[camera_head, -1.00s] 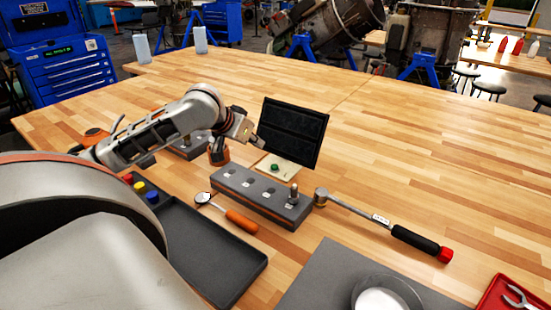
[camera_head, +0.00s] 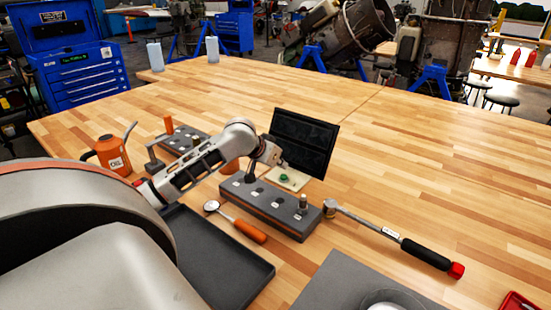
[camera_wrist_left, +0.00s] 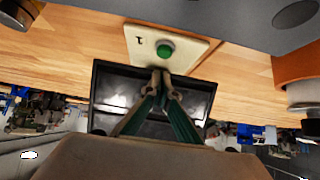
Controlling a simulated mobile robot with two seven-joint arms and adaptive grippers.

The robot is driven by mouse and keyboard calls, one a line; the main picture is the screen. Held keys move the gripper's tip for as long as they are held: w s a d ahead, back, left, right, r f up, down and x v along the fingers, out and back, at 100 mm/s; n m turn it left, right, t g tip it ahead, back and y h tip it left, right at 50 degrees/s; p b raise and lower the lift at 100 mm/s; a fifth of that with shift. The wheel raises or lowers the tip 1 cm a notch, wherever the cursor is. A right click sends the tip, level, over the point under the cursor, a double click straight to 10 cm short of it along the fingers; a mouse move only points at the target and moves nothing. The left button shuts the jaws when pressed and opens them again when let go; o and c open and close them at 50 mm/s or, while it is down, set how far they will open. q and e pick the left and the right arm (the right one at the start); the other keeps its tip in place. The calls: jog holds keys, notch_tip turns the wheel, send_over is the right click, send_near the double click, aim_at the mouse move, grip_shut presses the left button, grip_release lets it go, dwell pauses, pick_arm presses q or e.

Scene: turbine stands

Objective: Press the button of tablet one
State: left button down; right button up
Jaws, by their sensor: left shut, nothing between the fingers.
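Tablet one has a black screen (camera_head: 303,140) standing upright on the table, with a cream base plate (camera_head: 290,181) in front of it. The plate carries a round green button (camera_head: 284,178); in the left wrist view the plate (camera_wrist_left: 140,38) is marked "1" and the green button (camera_wrist_left: 165,50) is unobstructed. My left gripper (camera_head: 281,164) is shut and empty, close to the button. In the left wrist view its fingertips (camera_wrist_left: 162,75) lie just on the screen side of the button, apart from it in the picture; contact cannot be told. My right gripper is not in view.
A grey block with holes (camera_head: 265,205) sits right in front of the tablet. A torque wrench (camera_head: 390,234), a small orange-handled tool (camera_head: 245,229), a dark tray (camera_head: 225,265) and an orange oil can (camera_head: 110,155) lie around. The table behind and right of the tablet is clear.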

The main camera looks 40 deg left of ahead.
aim_at(280, 182)
pick_arm(q)
jog(key=shift+s+f, duration=0.1)
jog(key=shift+f, duration=1.4)
